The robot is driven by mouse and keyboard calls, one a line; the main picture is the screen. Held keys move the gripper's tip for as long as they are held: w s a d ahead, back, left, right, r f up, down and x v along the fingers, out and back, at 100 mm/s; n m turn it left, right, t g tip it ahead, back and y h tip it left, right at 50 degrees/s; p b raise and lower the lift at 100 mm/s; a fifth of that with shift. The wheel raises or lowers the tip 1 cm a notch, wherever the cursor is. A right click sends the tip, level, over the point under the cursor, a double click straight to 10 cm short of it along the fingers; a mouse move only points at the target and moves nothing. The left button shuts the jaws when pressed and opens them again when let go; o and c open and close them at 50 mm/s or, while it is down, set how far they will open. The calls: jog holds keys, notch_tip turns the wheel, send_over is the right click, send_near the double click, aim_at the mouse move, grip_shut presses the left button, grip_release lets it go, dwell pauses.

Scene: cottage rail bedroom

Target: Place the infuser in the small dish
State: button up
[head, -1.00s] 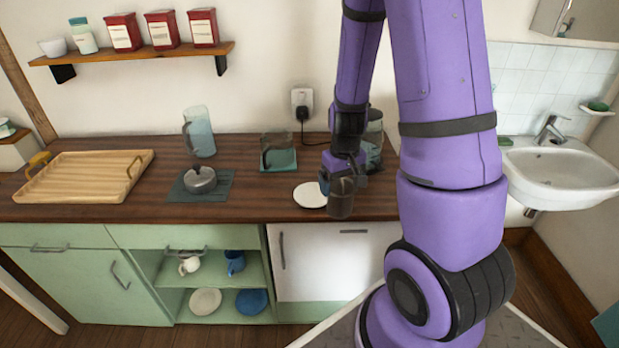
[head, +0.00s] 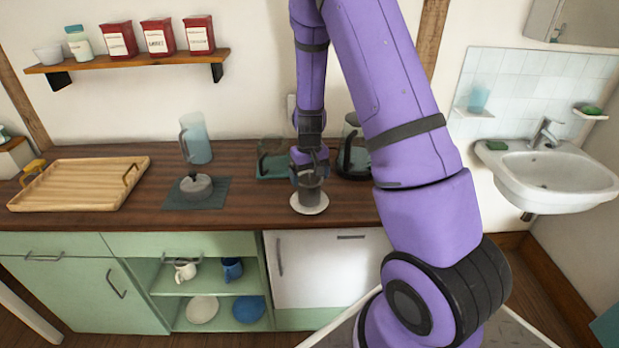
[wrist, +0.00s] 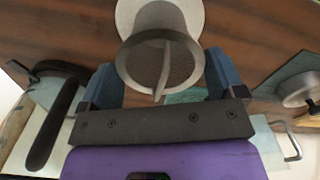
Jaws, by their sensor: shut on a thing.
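The infuser (head: 311,192) is a grey mesh cup; it shows with its open mouth towards the camera in the wrist view (wrist: 160,60). My gripper (head: 308,178) is shut on the infuser, with blue fingers on either side of it in the wrist view (wrist: 165,80). The small dish (head: 310,211) is a flat white plate on the wooden counter. The infuser is upright over the dish, whose white rim also shows behind it in the wrist view (wrist: 195,14). I cannot tell whether the infuser's base touches the dish.
A glass jug with a black handle (head: 352,150) stands behind right of the dish. A glass container on a teal mat (head: 272,162) is behind left.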

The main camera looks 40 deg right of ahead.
jog(key=shift+f, duration=0.4)
jog(key=shift+f, duration=0.1)
jog(key=o, duration=0.9)
jog(key=shift+c, duration=0.2)
